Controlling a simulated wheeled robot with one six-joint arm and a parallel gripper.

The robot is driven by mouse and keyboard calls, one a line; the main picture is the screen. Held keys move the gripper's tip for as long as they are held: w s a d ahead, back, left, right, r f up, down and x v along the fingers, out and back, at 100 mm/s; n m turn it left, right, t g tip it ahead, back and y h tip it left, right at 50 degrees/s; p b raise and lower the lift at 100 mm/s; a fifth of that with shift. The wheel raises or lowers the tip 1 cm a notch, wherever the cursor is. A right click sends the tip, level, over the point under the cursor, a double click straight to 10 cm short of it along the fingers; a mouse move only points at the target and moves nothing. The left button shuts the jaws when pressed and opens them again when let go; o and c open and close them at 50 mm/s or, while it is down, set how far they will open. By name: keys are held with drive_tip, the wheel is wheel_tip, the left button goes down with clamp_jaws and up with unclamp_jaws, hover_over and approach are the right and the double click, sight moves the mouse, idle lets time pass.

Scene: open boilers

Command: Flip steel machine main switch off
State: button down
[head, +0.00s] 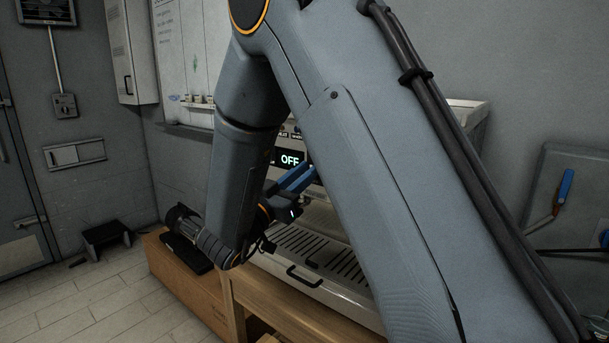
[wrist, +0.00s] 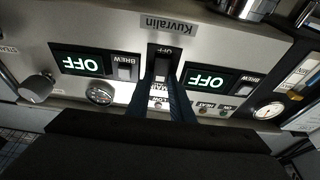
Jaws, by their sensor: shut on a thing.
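The steel coffee machine (head: 318,247) stands on a wooden counter, largely hidden behind my arm in the head view. In the wrist view its front panel (wrist: 205,48) fills the upper part, with the main switch (wrist: 165,50) at the middle under the Kuvralin label. An "OFF" mark shows on the switch. My gripper (head: 303,178) reaches the panel with its blue fingers. In the wrist view my gripper (wrist: 164,82) is shut on the main switch, its fingertips hiding part of it. Two displays beside it, the left (wrist: 82,64) and right (wrist: 208,80), read OFF.
A pressure gauge (wrist: 100,93) and a knob (wrist: 36,87) are left of the switch; another gauge (wrist: 269,110) is at right. The drip tray (head: 300,250) lies below my gripper. A wall box with a blue handle (head: 566,187) is at right.

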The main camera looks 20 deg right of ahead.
drive_tip(key=c, duration=1.6)
unclamp_jaws()
drive_tip(key=shift+o, duration=0.2)
drive_tip(key=shift+s+a, duration=0.1)
drive_tip(key=b+v, duration=0.2)
drive_tip(key=v, duration=0.5)
drive_tip(key=shift+s+a, duration=0.2)
drive_tip(key=shift+a, duration=0.05)
